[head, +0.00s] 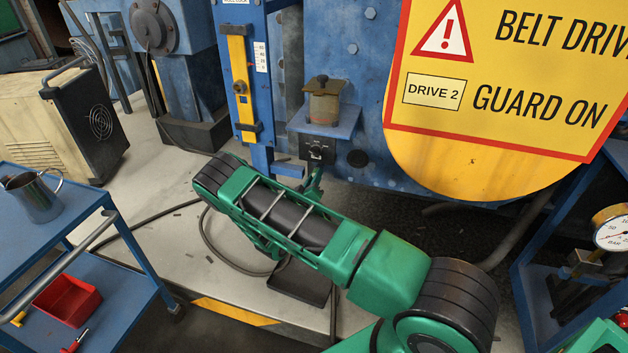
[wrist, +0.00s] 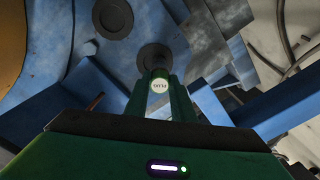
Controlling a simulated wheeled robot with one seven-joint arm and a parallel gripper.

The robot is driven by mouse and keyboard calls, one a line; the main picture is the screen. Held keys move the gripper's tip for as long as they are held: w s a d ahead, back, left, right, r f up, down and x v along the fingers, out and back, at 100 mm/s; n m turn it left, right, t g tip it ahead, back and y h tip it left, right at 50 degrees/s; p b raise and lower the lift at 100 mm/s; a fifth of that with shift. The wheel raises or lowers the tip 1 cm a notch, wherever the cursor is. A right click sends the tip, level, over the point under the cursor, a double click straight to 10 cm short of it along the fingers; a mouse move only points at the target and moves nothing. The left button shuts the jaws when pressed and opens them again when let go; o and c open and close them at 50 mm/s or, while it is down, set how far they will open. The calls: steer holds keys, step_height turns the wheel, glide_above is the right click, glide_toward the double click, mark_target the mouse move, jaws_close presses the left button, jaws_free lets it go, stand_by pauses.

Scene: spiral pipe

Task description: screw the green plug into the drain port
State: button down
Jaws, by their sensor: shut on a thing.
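My gripper (head: 314,182) is at the end of the green arm, low in front of the blue machine in the head view. In the wrist view its green fingers (wrist: 160,105) are shut on the plug (wrist: 160,85), whose pale round end bears the word PLUG. The rest of the plug is mostly hidden by the fingers. A dark round fitting (wrist: 154,57), possibly the drain port, lies directly behind the plug on the blue wall. I cannot tell whether the plug touches it or stands apart. The plug cannot be made out in the head view.
Another dark round fitting (wrist: 113,17) sits on the wall in the wrist view. A blue shelf (head: 322,122) and black box (head: 318,151) are just above my gripper. The yellow guard sign (head: 480,160) hangs to the right. A blue cart (head: 110,245) stands at left.

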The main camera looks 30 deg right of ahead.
steer(key=shift+d+r+m, duration=0.2)
steer(key=shift+r+m, duration=0.05)
steer(key=shift+m, duration=0.45)
steer(key=shift+d+r+m, duration=0.15)
steer(key=shift+r+m, duration=0.05)
steer(key=shift+m, duration=0.5)
steer(key=c, duration=1.4)
jaws_free()
steer(key=shift+s, duration=0.1)
steer(key=shift+c, duration=0.2)
steer(key=shift+a+f, duration=0.1)
steer(key=shift+f, duration=0.05)
steer(key=shift+a, duration=0.1)
